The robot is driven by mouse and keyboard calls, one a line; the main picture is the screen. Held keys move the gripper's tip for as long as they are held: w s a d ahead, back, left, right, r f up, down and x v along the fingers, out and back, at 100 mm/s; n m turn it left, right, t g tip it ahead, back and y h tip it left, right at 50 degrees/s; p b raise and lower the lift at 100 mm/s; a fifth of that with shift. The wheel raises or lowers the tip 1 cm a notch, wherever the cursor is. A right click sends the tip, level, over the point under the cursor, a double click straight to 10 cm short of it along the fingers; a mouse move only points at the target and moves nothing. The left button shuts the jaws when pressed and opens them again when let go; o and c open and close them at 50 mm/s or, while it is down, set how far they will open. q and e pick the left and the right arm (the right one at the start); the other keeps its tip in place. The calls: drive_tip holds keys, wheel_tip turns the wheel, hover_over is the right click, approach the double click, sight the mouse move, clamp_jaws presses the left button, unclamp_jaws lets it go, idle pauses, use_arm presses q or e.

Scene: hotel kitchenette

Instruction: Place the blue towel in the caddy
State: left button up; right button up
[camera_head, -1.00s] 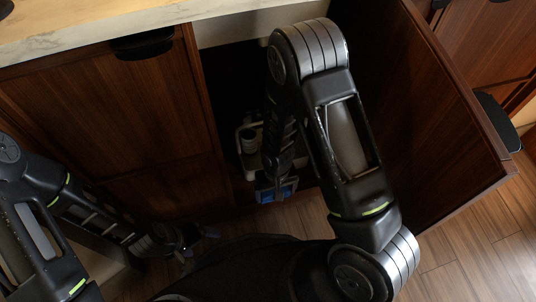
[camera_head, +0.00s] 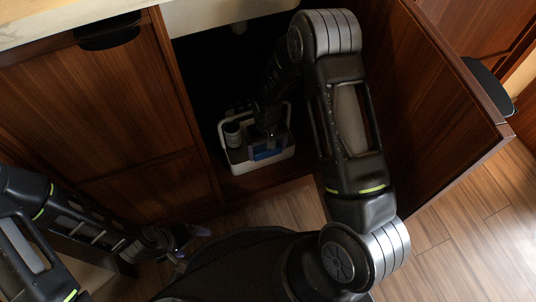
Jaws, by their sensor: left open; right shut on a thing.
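The caddy (camera_head: 236,166) is a white, open carrier with a handle, standing on the floor of the open cabinet. The blue towel (camera_head: 268,152) is at the front right of the caddy, within its outline in this view. My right gripper (camera_head: 267,139) reaches down into the cabinet over the caddy and is shut on the towel; its fingertips are mostly hidden. My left gripper (camera_head: 187,240) is open and empty, low at the left outside the cabinet, apart from the caddy.
A light cylindrical item (camera_head: 232,133) stands in the caddy's left part. The open cabinet door (camera_head: 420,120) is close to the right of my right arm. A closed door (camera_head: 100,110) is at left, below the countertop (camera_head: 60,22). Wooden floor (camera_head: 450,215) is clear at right.

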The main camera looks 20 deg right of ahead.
drive_tip(key=w+d+b, duration=0.1)
drive_tip(key=w+d, duration=0.2)
drive_tip(key=w, duration=0.2)
wheel_tip(320, 180, down, 7)
drive_tip(key=b, duration=0.2)
drive_tip(key=shift+s+a+r+b, duration=0.1)
drive_tip(key=shift+a+r+b, duration=0.05)
drive_tip(key=shift+b, duration=0.15)
drive_tip(key=shift+f, duration=0.4)
drive_tip(key=shift+f+b, duration=0.95)
drive_tip(key=shift+f, duration=1.3)
drive_tip(key=shift+f, duration=0.15)
drive_tip(key=o, duration=1)
drive_tip(key=shift+o, duration=0.2)
